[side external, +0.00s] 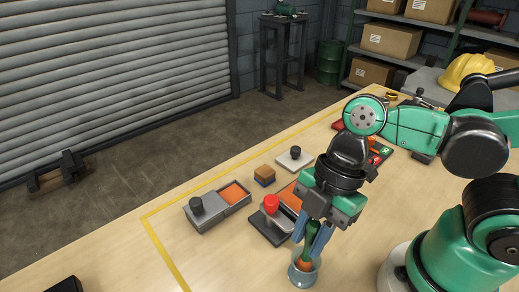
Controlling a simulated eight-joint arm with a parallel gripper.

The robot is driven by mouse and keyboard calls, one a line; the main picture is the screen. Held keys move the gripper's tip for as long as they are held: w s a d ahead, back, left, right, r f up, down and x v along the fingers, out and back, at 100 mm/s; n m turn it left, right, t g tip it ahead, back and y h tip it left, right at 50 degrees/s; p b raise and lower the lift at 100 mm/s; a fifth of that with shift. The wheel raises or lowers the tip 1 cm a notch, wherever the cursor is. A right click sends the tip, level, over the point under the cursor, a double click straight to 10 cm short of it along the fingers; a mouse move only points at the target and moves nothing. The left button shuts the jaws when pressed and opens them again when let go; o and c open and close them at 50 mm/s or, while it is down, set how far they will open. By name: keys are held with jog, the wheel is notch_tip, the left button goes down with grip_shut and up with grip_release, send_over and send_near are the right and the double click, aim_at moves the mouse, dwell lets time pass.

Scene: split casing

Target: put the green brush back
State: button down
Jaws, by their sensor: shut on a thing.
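My gripper (313,250) points down near the front of the bench, its two blue-grey fingers shut on the green brush (310,240). The brush is roughly upright, with its green handle between the fingers. Its lower, orange end is inside or in line with a clear glass jar (293,276) on the bench. From this one view I cannot tell whether the brush touches the jar's bottom. The gripper body hides the top of the handle.
A grey casing with a black knob (197,204) and an orange-lined tray (235,193) stand left. A red-knobbed part (271,203) stands close left of my gripper. Behind are a small brown-and-blue block (264,174) and a white plate with a black knob (295,153).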

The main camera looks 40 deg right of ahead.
jog(key=shift+f, duration=1)
jog(key=shift+f, duration=0.2)
jog(key=c, duration=0.7)
grip_release()
jog(key=shift+o, duration=0.2)
jog(key=shift+r, duration=0.15)
